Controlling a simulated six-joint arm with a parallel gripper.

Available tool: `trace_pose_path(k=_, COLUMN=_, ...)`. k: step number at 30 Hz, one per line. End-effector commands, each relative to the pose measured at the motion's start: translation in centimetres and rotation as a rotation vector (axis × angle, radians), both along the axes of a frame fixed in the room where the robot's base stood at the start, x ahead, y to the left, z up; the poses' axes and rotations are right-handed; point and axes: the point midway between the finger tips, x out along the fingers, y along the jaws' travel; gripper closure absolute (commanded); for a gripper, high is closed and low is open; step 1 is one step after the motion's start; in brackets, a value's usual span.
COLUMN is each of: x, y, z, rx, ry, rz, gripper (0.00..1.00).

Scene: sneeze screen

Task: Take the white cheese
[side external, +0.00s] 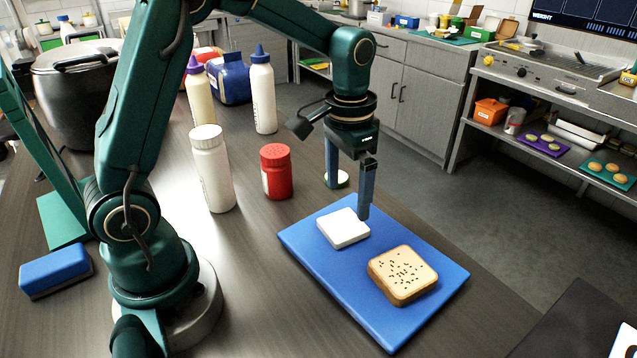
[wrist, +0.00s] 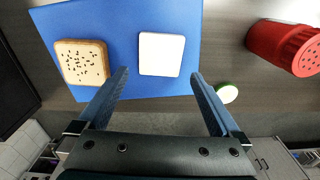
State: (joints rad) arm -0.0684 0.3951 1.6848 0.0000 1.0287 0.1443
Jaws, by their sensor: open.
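The white cheese (side external: 343,228) is a flat white square slab lying on the blue board (side external: 300,242). It also shows in the wrist view (wrist: 161,54), where it lies ahead of and between the two fingers. My gripper (side external: 348,200) is open and empty, above the far edge of the board. In the wrist view my gripper (wrist: 160,78) has its fingers spread wider than the cheese, and I see no contact with it. A slice of seeded bread (side external: 403,274) lies on the same board, apart from the cheese.
A small green-and-white round item (side external: 341,180) sits behind the gripper. A blue sponge (side external: 55,271) lies at the left.

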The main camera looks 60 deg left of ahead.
Motion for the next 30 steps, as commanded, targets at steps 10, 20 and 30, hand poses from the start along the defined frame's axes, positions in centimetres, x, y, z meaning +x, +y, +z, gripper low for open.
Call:
trace_pose_path(k=10, x=-0.5, y=0.1, z=-4.0, rx=-0.003, ry=0.039, rz=0.005, gripper=0.00)
trace_pose_path(k=20, x=-0.4, y=0.1, z=-6.1, rx=-0.003, ry=0.033, rz=0.004, gripper=0.00)
trace_pose_path(k=30, x=-0.4, y=0.1, z=-6.1, rx=-0.003, ry=0.032, rz=0.004, gripper=0.61)
